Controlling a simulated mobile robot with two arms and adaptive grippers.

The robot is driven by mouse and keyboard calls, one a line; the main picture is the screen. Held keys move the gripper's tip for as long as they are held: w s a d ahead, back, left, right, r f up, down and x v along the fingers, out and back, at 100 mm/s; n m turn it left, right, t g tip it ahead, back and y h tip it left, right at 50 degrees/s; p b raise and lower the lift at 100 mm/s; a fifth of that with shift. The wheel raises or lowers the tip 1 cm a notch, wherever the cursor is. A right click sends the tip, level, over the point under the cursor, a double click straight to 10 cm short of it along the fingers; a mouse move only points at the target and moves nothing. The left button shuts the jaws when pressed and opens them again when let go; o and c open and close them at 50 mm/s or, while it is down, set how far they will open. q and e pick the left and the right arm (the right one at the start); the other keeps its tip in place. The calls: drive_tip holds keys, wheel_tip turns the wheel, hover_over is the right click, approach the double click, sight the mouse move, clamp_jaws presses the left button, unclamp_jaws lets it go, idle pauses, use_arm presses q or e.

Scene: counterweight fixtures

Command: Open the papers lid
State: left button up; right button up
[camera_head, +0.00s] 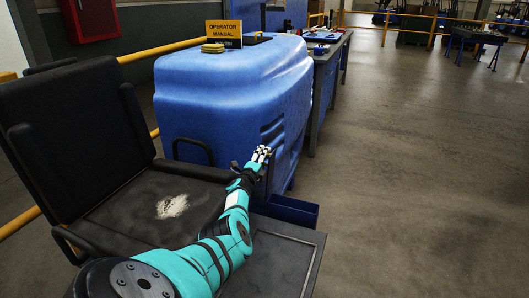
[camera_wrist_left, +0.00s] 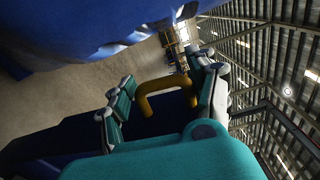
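My left gripper (camera_head: 262,153) reaches the near right side of the large blue machine body (camera_head: 225,90), in the head view. In the left wrist view, its teal and white fingers (camera_wrist_left: 162,70) are spread apart. A yellow-brown handle (camera_wrist_left: 160,84) shows between them on a dark blue surface (camera_wrist_left: 155,125); whether the fingers touch it I cannot tell. That surface may be the papers lid, but no label shows. A dark blue bin (camera_head: 294,210) sits low beside the machine in the head view; its lid is not clear. My right gripper is not in view.
A black seat (camera_head: 75,130) stands at left. A yellow operator manual sign (camera_head: 223,29) stands on the machine. A workbench (camera_head: 330,60) is behind it. Yellow rails (camera_head: 160,48) run along the left. The floor (camera_head: 420,180) at right is clear.

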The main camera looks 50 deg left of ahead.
use_arm(q)
drive_tip(key=shift+o, duration=0.8)
drive_tip(key=shift+s+a, duration=0.1)
drive_tip(key=shift+s, duration=0.25)
drive_tip(key=shift+w, duration=0.15)
drive_tip(key=v, duration=1.2)
